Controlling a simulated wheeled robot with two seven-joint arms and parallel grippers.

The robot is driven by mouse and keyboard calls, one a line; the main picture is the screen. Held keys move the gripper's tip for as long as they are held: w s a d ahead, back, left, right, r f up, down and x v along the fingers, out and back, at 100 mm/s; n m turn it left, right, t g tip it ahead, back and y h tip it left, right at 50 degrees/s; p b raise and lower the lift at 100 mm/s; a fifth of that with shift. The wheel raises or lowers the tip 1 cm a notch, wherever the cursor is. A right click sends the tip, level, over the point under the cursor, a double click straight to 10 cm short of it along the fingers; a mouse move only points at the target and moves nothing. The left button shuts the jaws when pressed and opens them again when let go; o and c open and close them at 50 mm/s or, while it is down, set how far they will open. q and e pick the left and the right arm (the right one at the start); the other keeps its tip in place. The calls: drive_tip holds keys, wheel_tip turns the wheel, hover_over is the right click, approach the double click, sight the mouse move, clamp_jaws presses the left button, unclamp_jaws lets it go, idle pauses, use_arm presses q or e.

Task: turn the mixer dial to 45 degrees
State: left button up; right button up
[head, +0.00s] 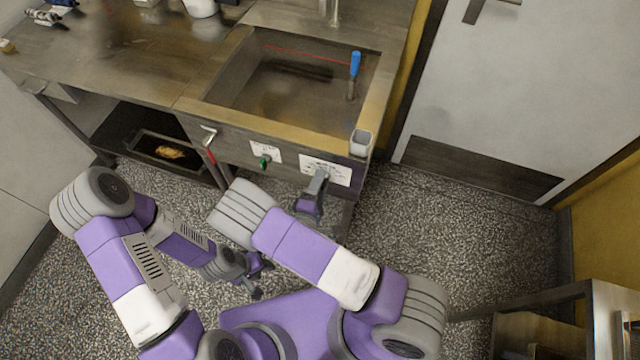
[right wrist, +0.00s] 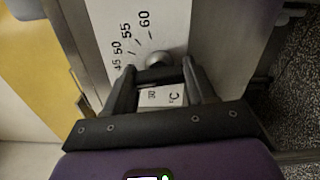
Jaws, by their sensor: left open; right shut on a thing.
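The mixer dial's white scale plate (head: 340,172) is on the front face of the sink counter, at its right end. In the right wrist view the plate (right wrist: 118,42) shows 45, 50, 55 and 60 with tick marks, and a "°C" label. The grey dial knob (right wrist: 158,60) sits between the fingertips of my right gripper (right wrist: 159,70), which is shut on it. In the head view my right gripper (head: 318,184) covers part of the plate and hides the knob. I cannot read the knob's pointer. My left gripper (head: 257,276) is open and empty, low above the floor.
A green knob (head: 264,162) under a small white label and a red-handled lever (head: 211,157) are left of the dial. A blue-handled tool (head: 355,64) stands in the sink basin (head: 290,85). A grey cup (head: 361,141) is at the counter's corner.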

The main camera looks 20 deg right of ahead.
drive_tip(key=shift+m, duration=0.7)
drive_tip(key=shift+a, duration=0.1)
drive_tip(key=o, duration=1)
drive_tip(key=shift+o, duration=0.2)
drive_tip(key=v, duration=0.7)
drive_tip(key=shift+s+a+p, duration=0.15)
drive_tip(key=shift+s+p, duration=0.1)
drive_tip(key=shift+p, duration=0.15)
